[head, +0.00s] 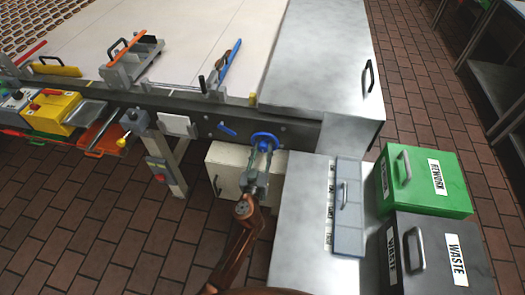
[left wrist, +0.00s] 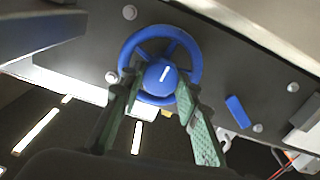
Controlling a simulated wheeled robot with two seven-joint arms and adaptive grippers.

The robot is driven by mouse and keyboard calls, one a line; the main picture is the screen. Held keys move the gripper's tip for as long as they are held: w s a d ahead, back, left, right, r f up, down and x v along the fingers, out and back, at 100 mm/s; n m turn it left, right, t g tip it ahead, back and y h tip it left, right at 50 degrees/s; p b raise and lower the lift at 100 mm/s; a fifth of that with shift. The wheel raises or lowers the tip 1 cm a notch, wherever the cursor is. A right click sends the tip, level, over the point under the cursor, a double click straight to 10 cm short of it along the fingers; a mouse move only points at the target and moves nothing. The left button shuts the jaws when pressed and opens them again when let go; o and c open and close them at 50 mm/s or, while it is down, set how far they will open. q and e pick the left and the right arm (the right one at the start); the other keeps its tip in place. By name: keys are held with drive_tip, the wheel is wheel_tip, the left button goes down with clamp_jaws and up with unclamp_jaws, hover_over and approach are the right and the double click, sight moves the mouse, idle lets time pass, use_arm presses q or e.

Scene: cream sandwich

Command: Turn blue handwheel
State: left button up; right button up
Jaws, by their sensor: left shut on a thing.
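The blue handwheel (head: 265,138) is mounted on the dark side rail of the conveyor, near the middle of the head view. It has a round rim, spokes and a hub with a white mark; it fills the upper middle of the left wrist view (left wrist: 160,76). My left gripper (head: 260,158) reaches it from the front. In the left wrist view its two green-padded fingers (left wrist: 158,92) lie on either side of the hub, at the lower part of the wheel, shut on it. The exact contact is partly hidden by the fingers. My right gripper is not seen.
A blue lever (head: 228,130) sits on the rail left of the wheel. A cream box (head: 225,172) stands below. A metal cabinet (head: 300,215) stands close on the right, with green rework (head: 425,182) and dark waste (head: 435,255) bins beyond. Open brick floor lies left.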

use_arm(q)
drive_tip(key=shift+m, duration=1.1)
drive_tip(key=m, duration=0.2)
drive_tip(key=shift+m, duration=0.4)
drive_tip(key=m, duration=0.5)
drive_tip(key=shift+d, duration=0.1)
drive_tip(key=m, duration=0.7)
drive_tip(key=shift+f+m+p, duration=0.1)
drive_tip(key=shift+m+p, duration=0.2)
drive_tip(key=shift+p, duration=0.05)
drive_tip(key=shift+m, duration=1)
drive_tip(key=shift+m+p, duration=0.55)
drive_tip(key=shift+m, duration=1.25)
drive_tip(key=m+p, duration=0.1)
drive_tip(key=m, duration=0.2)
drive_tip(key=shift+p, duration=0.4)
drive_tip(key=shift+f+m+p, duration=0.15)
drive_tip(key=shift+m+p, duration=0.25)
drive_tip(key=shift+m, duration=0.8)
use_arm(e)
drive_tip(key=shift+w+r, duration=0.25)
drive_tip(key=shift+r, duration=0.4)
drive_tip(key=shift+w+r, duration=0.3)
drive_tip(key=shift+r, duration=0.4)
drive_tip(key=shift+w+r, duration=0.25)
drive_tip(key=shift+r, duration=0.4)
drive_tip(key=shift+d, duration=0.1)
